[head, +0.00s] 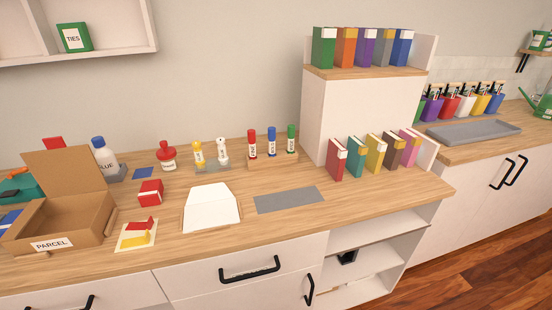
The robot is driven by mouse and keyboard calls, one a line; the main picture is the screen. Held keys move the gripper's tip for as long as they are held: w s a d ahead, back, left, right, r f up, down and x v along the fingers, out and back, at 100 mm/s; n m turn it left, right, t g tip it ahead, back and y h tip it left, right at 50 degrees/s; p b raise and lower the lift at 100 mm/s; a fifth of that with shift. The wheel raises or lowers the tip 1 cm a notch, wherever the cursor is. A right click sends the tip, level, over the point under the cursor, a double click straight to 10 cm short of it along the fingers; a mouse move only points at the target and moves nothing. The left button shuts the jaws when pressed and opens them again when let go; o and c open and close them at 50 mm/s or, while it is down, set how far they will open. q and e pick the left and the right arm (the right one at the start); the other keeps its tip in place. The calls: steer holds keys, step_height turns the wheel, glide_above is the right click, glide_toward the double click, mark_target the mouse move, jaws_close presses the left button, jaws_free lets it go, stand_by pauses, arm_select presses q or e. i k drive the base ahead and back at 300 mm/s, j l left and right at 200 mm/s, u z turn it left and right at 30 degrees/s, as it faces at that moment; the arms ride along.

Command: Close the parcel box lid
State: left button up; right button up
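The parcel box (65,225) is an open brown cardboard box at the left of the wooden counter, with a white "PARCEL" label on its front. Its lid (68,176) stands up at the back, tilted slightly backward. The part of the inside that shows looks empty. Neither of my grippers is in the head view.
A red box (150,192) and a yellow-and-red item on a card (138,235) lie right of the parcel box. A glue bottle (105,157) stands behind it. A white envelope (211,207) and a grey mat (289,200) lie further right. A teal item (22,187) is at the left.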

mark_target(60, 170)
steer(key=u, duration=1.6)
